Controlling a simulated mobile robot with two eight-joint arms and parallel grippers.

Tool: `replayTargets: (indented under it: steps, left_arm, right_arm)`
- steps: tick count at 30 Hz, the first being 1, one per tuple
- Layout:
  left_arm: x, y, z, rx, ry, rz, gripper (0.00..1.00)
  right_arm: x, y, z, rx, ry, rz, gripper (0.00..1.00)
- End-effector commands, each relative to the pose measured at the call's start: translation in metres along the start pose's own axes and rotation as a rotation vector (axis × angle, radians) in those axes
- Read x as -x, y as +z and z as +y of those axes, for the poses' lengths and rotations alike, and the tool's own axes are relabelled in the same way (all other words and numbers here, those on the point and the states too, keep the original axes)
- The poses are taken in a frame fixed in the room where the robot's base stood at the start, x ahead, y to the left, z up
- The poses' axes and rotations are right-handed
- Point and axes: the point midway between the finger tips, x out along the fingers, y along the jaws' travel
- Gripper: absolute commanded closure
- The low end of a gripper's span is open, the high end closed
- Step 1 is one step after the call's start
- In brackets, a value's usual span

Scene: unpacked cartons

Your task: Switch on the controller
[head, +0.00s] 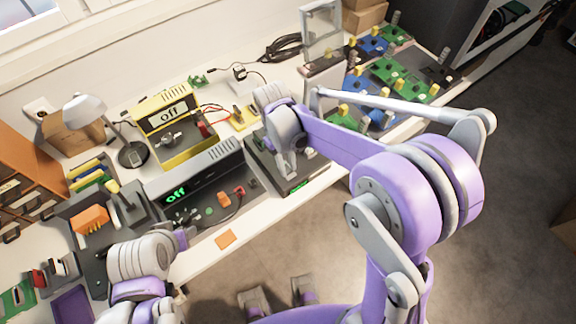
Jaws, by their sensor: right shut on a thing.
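A yellow-framed unit (178,146) reads "off" on a white display. A grey unit (212,172) in front of it reads "off" in green. A dark flat unit (310,174) to the right has a small green display I cannot read. I cannot tell which is the controller. My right gripper (287,165) points down over the dark unit, shut on a small part there that its fingers mostly hide. My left gripper (186,238) is low at the table's front edge, near the grey unit; its fingers are too small to read.
A white lamp (85,112) stands at the back left, beside wooden drawers (22,180). An orange square (226,239) lies at the front edge. Blue and green boards with knobs (405,76) fill the right end.

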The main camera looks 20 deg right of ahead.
Motion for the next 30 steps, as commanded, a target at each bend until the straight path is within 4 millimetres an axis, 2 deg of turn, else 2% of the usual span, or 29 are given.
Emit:
replayTargets:
  steps: [4, 5, 9, 10, 20, 23, 30]
  left_arm:
    - [0.001, -0.001, 0.000, 0.000, 0.000, 0.000, 0.47]
    - [0.001, -0.001, 0.000, 0.000, 0.000, 0.000, 0.47]
    - [0.001, -0.001, 0.000, 0.000, 0.000, 0.000, 0.47]
    - [0.001, -0.001, 0.000, 0.000, 0.000, 0.000, 0.47]
    - [0.001, -0.001, 0.000, 0.000, 0.000, 0.001, 0.47]
    - [0.002, -0.002, 0.000, 0.000, 0.000, 0.001, 0.47]
    - [0.005, -0.004, 0.000, 0.000, 0.000, 0.003, 0.47]
  right_arm:
    - [0.000, 0.000, 0.000, 0.000, 0.000, 0.000, 1.00]
    - [0.000, 0.000, 0.000, 0.000, 0.000, 0.000, 0.71]
    - [0.000, 0.000, 0.000, 0.000, 0.000, 0.001, 0.46]
    - [0.000, 0.000, 0.000, 0.000, 0.000, 0.001, 0.43]
    - [0.003, 0.000, 0.000, 0.000, 0.000, 0.002, 0.43]
    - [0.014, 0.000, 0.000, 0.000, 0.000, 0.002, 0.43]
    - [0.062, 0.001, 0.000, 0.000, 0.000, 0.002, 0.43]
